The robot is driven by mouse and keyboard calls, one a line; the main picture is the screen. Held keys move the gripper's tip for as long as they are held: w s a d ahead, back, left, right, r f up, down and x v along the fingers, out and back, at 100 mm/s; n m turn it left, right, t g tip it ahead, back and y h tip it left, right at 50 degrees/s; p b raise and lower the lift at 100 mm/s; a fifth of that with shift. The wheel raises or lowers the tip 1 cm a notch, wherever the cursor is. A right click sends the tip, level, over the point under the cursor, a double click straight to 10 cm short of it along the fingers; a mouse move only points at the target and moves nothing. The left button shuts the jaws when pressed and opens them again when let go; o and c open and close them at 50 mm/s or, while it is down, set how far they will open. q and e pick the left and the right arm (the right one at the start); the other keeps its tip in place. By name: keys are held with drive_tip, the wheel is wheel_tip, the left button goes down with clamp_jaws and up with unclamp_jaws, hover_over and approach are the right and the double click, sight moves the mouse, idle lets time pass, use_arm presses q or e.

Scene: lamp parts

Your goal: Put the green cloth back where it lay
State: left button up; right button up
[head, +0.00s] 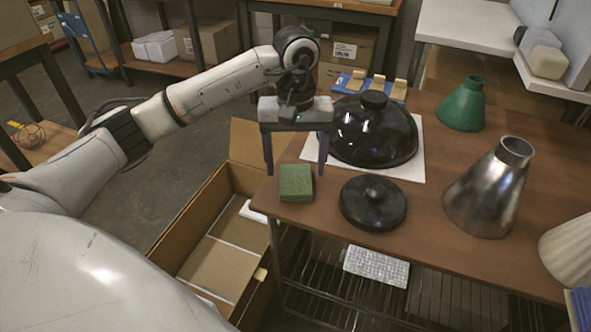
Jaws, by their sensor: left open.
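The green cloth (295,183) is a small folded block lying flat on the near left corner of the brown table (424,240). My left gripper (296,172) comes in from the left and points down over the cloth. Its two fingers are wide apart, one to the left and one to the right of the cloth, with a gap on each side. Nothing is held between them. I cannot tell how far the fingertips are above the table. My right gripper is not in view.
A glossy black dome (374,134) on a white sheet (415,172) stands right behind the gripper. A black disc base (373,203) is right of the cloth. A metal shade (489,190) and green shade (463,106) stand further right. An open cardboard box (205,258) is below the table's left edge.

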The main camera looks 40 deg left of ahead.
sight(295, 179)
use_arm(q)
wheel_tip(295, 179, up, 9)
drive_tip(key=shift+p, duration=0.4)
